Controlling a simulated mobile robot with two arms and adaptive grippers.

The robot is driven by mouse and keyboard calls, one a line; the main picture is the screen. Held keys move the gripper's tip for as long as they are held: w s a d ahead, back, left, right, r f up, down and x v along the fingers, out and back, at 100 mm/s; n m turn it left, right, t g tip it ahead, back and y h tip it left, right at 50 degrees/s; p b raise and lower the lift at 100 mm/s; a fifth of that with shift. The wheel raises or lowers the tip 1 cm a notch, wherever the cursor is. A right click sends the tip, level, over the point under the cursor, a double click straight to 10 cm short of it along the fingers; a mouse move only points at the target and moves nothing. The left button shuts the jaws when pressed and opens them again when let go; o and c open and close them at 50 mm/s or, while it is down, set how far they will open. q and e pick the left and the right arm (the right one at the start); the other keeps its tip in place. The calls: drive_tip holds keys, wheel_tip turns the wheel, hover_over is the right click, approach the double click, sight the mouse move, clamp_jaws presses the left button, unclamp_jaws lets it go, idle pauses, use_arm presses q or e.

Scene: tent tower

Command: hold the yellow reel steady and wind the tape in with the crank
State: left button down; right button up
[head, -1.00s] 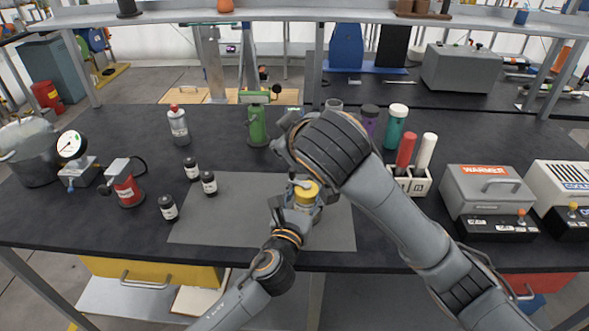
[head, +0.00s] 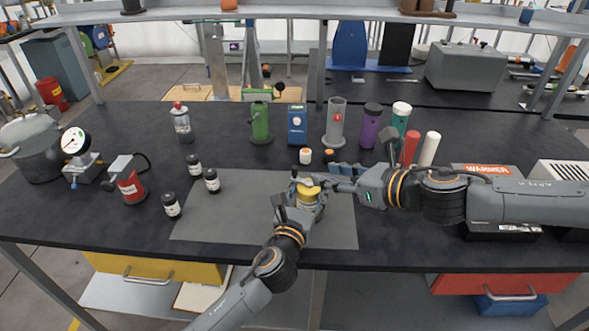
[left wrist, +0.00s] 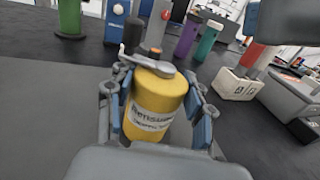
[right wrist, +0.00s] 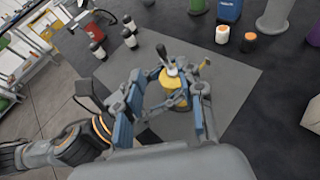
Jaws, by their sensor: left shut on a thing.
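The yellow reel (head: 309,196) stands upright over the grey mat, with a white label seen in the left wrist view (left wrist: 152,112). My left gripper (head: 298,206) is shut around its sides, one padded finger on each side. A grey crank (left wrist: 148,64) lies across the reel's top. Its dark upright handle (right wrist: 163,54) shows in the right wrist view. My right gripper (head: 338,184) reaches in from the right beside the reel's top. Its fingers (right wrist: 165,100) are apart, with the crank and reel seen between them, and no grip shows. I cannot make out any loose tape.
The grey mat (head: 215,225) is mostly bare. Small dark bottles (head: 172,205) stand on its left. An orange-and-white jar (head: 305,156), a green pump (head: 259,122), a grey cylinder (head: 335,125) and purple (head: 371,128) and teal bottles stand behind. A warmer (head: 485,170) is partly hidden by my right arm.

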sight(297, 170)
drive_tip(key=x, duration=1.1)
drive_tip(key=shift+w+a+f, duration=0.15)
drive_tip(key=shift+a+f, duration=0.15)
drive_tip(key=shift+f, duration=0.1)
clamp_jaws()
